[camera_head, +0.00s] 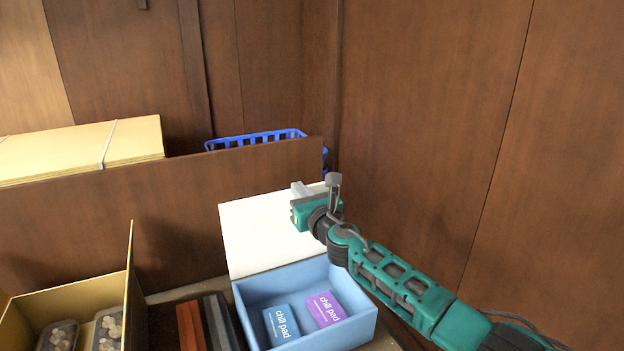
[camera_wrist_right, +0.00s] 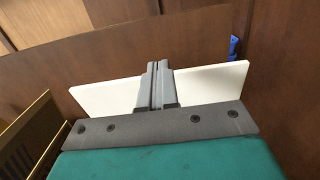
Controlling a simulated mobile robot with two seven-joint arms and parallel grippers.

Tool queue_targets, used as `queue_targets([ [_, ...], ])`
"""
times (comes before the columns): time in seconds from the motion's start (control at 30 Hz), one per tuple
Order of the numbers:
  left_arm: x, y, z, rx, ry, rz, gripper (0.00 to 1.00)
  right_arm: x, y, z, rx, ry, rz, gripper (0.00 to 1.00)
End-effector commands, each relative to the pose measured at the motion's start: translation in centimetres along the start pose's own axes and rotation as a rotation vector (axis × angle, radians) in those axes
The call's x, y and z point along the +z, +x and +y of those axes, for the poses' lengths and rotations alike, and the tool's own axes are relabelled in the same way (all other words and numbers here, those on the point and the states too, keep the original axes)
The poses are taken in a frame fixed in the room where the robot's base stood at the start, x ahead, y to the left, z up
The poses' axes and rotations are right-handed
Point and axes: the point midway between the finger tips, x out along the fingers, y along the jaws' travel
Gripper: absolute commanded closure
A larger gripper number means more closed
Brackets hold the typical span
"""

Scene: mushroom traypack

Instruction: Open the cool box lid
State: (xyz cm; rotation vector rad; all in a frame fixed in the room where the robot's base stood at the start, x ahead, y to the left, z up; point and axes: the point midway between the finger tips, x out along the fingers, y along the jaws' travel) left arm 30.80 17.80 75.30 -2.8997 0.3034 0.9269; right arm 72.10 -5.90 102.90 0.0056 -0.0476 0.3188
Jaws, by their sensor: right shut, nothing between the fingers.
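The cool box (camera_head: 252,299) is light blue and stands at the bottom centre of the head view. Its white lid (camera_head: 262,232) is raised and stands up at the back of the box, leaning slightly back. The inside of the box is visible, with a blue chill pad (camera_head: 281,324) and a purple chill pad (camera_head: 326,309) in it. My right gripper (camera_head: 302,188) is shut and empty in front of the lid's upper right part. In the right wrist view its fingers (camera_wrist_right: 157,85) are together, with the white lid (camera_wrist_right: 215,82) behind them. My left gripper is out of view.
A cardboard box (camera_head: 130,290) with mushroom punnets (camera_head: 108,328) stands at lower left. Dark and reddish slabs (camera_head: 190,325) stand between the boxes. A brown partition (camera_head: 150,205) runs behind, with a blue crate (camera_head: 255,140) and flat cardboard (camera_head: 80,148) beyond. A wooden wall (camera_head: 430,130) stands right.

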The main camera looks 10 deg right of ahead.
Motion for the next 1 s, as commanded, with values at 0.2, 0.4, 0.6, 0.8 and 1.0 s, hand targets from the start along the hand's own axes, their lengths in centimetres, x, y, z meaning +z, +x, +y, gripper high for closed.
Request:
queue_targets([
  [0.2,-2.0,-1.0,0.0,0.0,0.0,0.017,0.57,2.3,-2.1,-0.2,-0.001,-0.005,-0.002,1.0],
  [0.4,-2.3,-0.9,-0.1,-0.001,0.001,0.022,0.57,3.9,-4.0,-0.1,0.0,-0.003,0.001,1.0],
  [0.6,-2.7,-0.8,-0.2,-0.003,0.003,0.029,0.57,5.2,-5.4,-0.1,-0.001,-0.002,0.001,1.0],
  [0.8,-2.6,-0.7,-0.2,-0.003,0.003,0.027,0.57,4.7,-6.3,0.3,0.002,0.052,0.018,1.0],
  [1.0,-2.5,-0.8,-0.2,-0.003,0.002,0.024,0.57,-1.4,-9.9,2.7,-0.002,0.505,0.127,1.0],
])
